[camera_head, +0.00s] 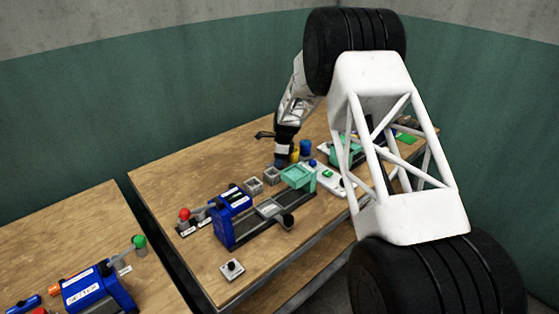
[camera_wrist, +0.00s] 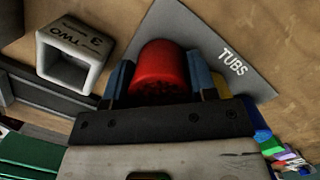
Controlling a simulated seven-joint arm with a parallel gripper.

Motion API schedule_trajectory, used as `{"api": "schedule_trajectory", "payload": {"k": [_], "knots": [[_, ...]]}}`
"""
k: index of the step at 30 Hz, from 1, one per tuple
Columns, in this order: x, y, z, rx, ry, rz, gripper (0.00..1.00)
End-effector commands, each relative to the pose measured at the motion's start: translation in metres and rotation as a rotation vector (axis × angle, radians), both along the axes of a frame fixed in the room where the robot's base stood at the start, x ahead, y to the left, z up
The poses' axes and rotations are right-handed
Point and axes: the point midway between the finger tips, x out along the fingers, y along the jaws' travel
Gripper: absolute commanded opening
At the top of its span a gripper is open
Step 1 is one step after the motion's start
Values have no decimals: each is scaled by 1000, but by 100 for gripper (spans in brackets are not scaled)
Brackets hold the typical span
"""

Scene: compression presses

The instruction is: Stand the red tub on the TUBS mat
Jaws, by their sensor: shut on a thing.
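The red tub (camera_wrist: 160,68) is between the two blue fingers of my gripper (camera_wrist: 160,80) in the wrist view, and the gripper is shut on it. Behind the tub in that view lies the grey TUBS mat (camera_wrist: 188,27), with its white lettering to the right of the tub. The tub overlaps the mat in the picture; I cannot tell whether it touches it. In the head view my gripper (camera_head: 280,160) is low over the table, beside a yellow tub (camera_head: 295,155) and a blue tub (camera_head: 306,147). The red tub is hidden there.
A grey square block with a hollow (camera_wrist: 72,55) stands left of the gripper in the wrist view. In the head view, a blue press (camera_head: 231,213) and a green-topped part (camera_head: 298,176) stand nearer the front. Bare wood (camera_head: 190,170) lies to the left.

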Motion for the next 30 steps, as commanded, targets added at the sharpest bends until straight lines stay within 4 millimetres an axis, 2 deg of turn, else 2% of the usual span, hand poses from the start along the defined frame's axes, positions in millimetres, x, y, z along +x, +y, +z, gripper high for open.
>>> {"api": "schedule_trajectory", "payload": {"k": [14,15,20,30], "knots": [[0,0,-5,0,0,0,24],[0,0,-6,0,0,0,54],[0,0,-6,0,0,0,78],[0,0,-4,0,0,0,78]]}}
